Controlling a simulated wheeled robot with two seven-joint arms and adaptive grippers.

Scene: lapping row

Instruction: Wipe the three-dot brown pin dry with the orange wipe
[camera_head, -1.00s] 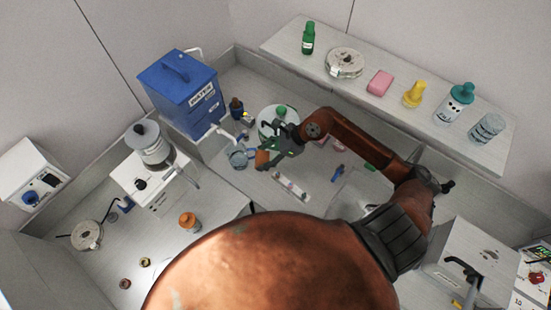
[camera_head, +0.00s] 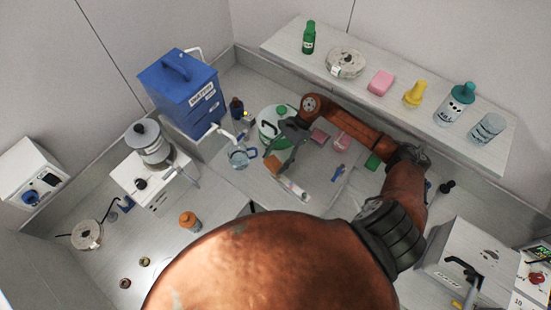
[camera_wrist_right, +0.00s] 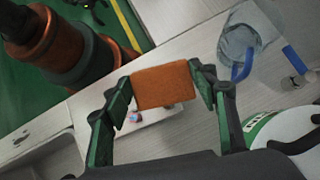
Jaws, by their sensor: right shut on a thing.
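My right gripper (camera_head: 281,161) is shut on the orange wipe (camera_head: 272,163), a small flat block, just above the narrow white strip (camera_head: 296,190) on the bench. In the right wrist view the wipe (camera_wrist_right: 163,85) sits between the two fingertips. A small pink and blue item (camera_wrist_right: 134,117) shows on a pale strip beyond it, partly hidden by the wipe and fingers. I cannot pick out the three-dot brown pin; dots are too small to read. Two small brown round pieces (camera_head: 125,283) (camera_head: 145,262) lie on the left counter. My left gripper is not in view.
A clear jug (camera_head: 239,157) and a white-green round container (camera_head: 268,129) stand close to the gripper. A blue box (camera_head: 181,92) stands to the left. A shelf (camera_head: 285,45) with bottles runs behind. Pink blocks (camera_head: 341,141) and a blue item (camera_head: 338,172) lie to the right.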

